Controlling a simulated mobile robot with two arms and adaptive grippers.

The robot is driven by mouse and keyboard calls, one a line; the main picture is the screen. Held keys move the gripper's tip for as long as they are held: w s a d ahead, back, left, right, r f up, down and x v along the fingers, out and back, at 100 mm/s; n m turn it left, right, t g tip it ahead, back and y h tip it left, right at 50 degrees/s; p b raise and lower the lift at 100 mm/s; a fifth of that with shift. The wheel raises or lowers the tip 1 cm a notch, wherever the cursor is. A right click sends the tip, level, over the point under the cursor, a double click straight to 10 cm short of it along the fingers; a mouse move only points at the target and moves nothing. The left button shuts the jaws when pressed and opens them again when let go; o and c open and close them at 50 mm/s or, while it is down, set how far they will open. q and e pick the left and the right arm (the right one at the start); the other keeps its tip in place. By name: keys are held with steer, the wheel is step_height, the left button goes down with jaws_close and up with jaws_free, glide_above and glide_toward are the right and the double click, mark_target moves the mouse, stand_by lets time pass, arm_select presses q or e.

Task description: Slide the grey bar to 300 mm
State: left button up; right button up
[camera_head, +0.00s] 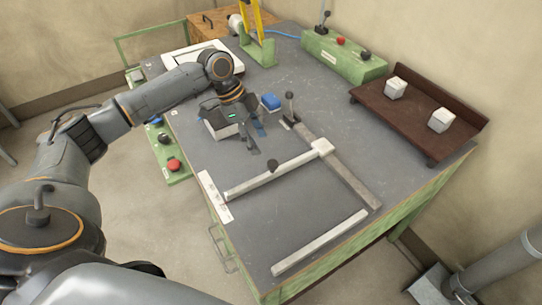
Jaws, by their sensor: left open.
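A light grey bar (300,158) with a dark knob (272,166) lies across the bench. Its right end meets a pale block (322,147) on a darker grey rail (350,180). Its left end is beside a white scale strip (215,197) with marks too small to read. A second pale bar (320,243) lies along the front edge, apart from the first. My left gripper (256,142) is open and empty, above the bench behind the grey bar and left of the rail, with no visible contact with the bar. My right gripper is out of view.
A dark upright handle (290,100) stands at the rail's far end. A blue block (271,102) and a white box (222,129) are near my left gripper. A brown tray (420,117) with white cubes is at right. Bare bench lies between the two bars.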

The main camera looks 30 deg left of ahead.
mark_target(272, 162)
arm_select(q)
steer(key=p+x, duration=0.1)
steer(key=x, duration=0.7)
steer(key=shift+w+r+p, duration=0.1)
steer(key=shift+w+p, duration=0.05)
steer(key=shift+p, duration=0.15)
steer(key=shift+d+f, duration=0.25)
steer(key=shift+f, duration=0.25)
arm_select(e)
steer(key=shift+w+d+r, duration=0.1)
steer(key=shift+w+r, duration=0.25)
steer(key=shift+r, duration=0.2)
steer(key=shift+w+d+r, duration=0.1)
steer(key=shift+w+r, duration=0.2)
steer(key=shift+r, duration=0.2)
